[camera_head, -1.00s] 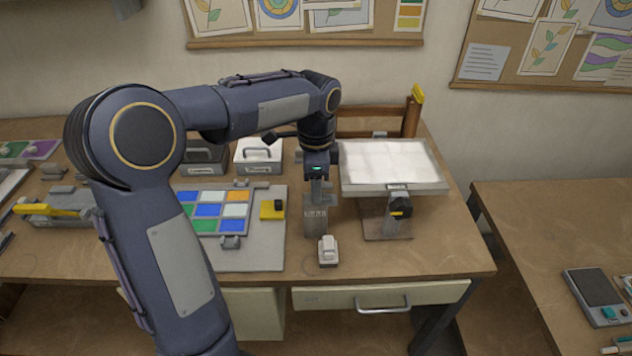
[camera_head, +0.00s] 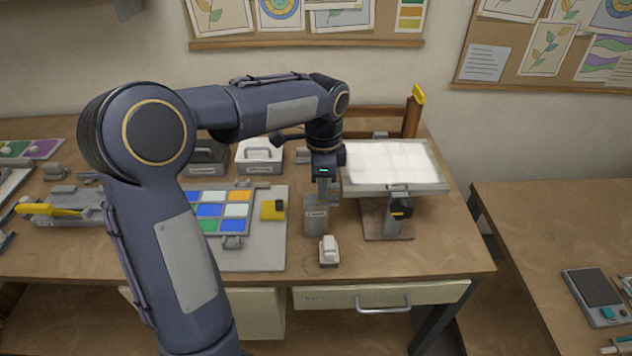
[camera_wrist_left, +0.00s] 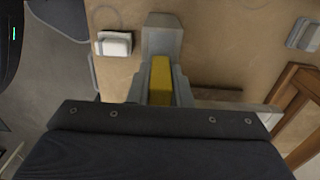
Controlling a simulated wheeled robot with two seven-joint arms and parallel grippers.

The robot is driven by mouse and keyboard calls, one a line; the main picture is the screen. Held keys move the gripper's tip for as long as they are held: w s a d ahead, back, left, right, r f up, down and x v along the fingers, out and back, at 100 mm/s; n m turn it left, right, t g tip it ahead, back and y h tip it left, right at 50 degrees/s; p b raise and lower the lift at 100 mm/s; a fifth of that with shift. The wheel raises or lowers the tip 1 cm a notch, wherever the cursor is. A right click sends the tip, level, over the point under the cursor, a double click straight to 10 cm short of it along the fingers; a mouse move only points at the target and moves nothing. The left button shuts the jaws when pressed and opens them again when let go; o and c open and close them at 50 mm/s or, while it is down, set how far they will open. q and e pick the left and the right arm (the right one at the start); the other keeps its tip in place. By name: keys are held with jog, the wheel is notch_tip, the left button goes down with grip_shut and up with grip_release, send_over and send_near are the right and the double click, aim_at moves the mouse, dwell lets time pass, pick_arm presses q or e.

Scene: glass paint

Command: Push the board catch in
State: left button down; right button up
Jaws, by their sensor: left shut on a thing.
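The board of coloured squares (camera_head: 222,211) lies on the grey mat at the bench's left middle. A grey clip-like piece (camera_head: 232,242) sits at its near edge, and a yellow piece with a dark part (camera_head: 271,210) is to its right. I cannot tell which is the board catch. My left gripper (camera_head: 322,196) points down by a labelled grey block (camera_head: 316,221), right of the mat. In the left wrist view the gripper (camera_wrist_left: 160,92) is shut on a yellow bar-like piece (camera_wrist_left: 160,76), with the grey block (camera_wrist_left: 162,35) beyond it. My right gripper is out of view.
A white-topped panel on a stand (camera_head: 388,163) is close to the right of the gripper. A small white-topped device (camera_head: 328,250) sits in front of the block. Bare bench (camera_head: 430,245) shows at the front right.

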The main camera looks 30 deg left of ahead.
aim_at(334, 185)
pick_arm(q)
jog(key=shift+w+d, duration=0.35)
jog(key=shift+d, duration=0.25)
jog(key=shift+w+d, duration=0.35)
jog(key=shift+d, duration=0.25)
jog(key=c, duration=1.3)
grip_release()
notch_tip(334, 185, up, 8)
jog(key=shift+f, duration=0.1)
jog(key=shift+s, duration=0.1)
